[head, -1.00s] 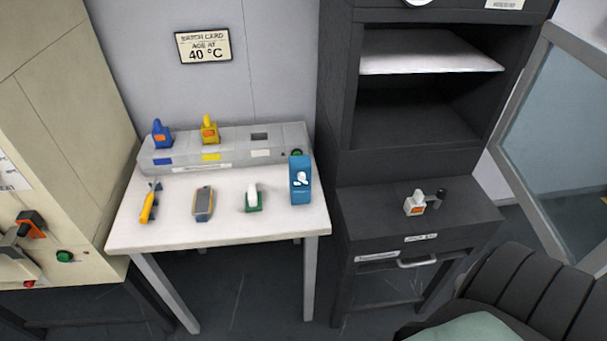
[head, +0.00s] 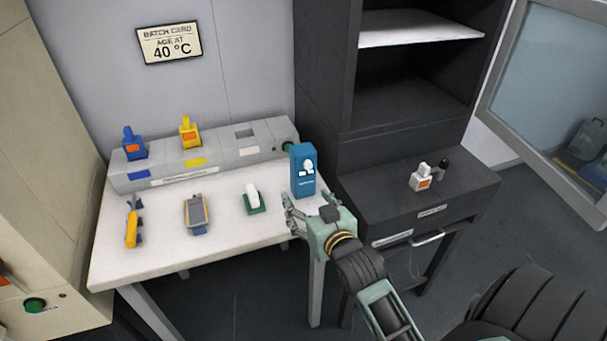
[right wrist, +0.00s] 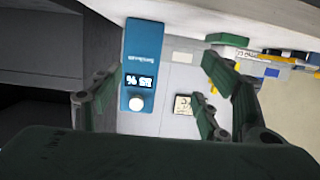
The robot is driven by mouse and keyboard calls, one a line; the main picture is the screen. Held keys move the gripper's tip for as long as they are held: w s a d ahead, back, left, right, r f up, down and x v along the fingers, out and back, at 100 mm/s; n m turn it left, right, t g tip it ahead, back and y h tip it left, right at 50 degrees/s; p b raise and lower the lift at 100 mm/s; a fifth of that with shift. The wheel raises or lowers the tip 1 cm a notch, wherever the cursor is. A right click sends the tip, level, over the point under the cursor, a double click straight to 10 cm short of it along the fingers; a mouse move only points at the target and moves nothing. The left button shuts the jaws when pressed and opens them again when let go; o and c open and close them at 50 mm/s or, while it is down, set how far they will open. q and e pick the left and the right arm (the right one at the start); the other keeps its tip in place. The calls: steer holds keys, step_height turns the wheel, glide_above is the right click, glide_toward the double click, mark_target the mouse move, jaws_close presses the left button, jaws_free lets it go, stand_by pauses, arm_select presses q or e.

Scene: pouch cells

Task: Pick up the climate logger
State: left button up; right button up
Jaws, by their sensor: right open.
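The climate logger looks to be the upright teal box (head: 303,170) with a small display and a white round part, standing at the right end of the white table. In the right wrist view the teal box (right wrist: 143,60) shows a percent reading and lies between the two fingers, nearer the left one. My right gripper (head: 308,207) is open and empty at the table's front right edge, just in front of the box. No contact shows. My left gripper is not in view.
On the white table (head: 115,265), a green-based white item (head: 253,200), a grey-orange handheld device (head: 195,214) and a yellow tool (head: 131,228) lie left of the box. A grey rack (head: 220,160) stands behind. A dark cabinet (head: 375,205) is close on the right.

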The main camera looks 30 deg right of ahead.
mark_target(304, 160)
steer(key=w+d+r, duration=0.1)
steer(key=w+d+r+t+h, duration=0.1)
steer(key=r, duration=0.1)
steer(key=w+d+r+t, duration=0.1)
steer(key=r, duration=0.1)
steer(key=shift+m, duration=0.4)
steer(key=p+x, duration=0.1)
steer(key=x, duration=0.5)
steer(key=shift+w+d+r, duration=0.15)
steer(key=shift+d+r, duration=0.05)
steer(key=shift+w+d+f, duration=0.1)
steer(key=shift+w, duration=0.35)
steer(key=c, duration=1.4)
